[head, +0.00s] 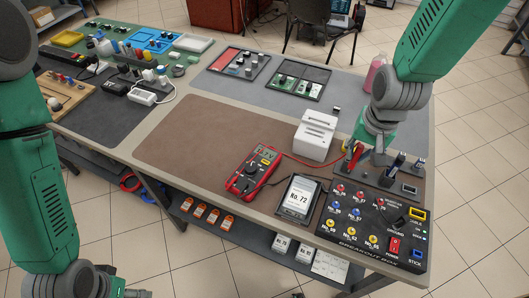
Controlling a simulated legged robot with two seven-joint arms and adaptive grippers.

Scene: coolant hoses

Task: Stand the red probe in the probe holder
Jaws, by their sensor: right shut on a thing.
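My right gripper (358,152) comes down at the right side of the bench and is shut on the red probe (350,160), which is small and partly hidden by the fingers. A red lead runs from the red multimeter (252,171) toward it. Just below and right of the gripper is a dark block, apparently the probe holder (378,180), with dark upright items beside the gripper. Whether the probe's tip is in the holder or above it I cannot tell. My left gripper (118,288) is only partly in view at the bottom left, away from the bench items.
The breakout box (345,243) with coloured sockets is in front of the holder. A device reading "No. 72" (299,198) lies beside it. A white box (315,136) stands left of my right gripper. The brown mat (190,140) is largely clear.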

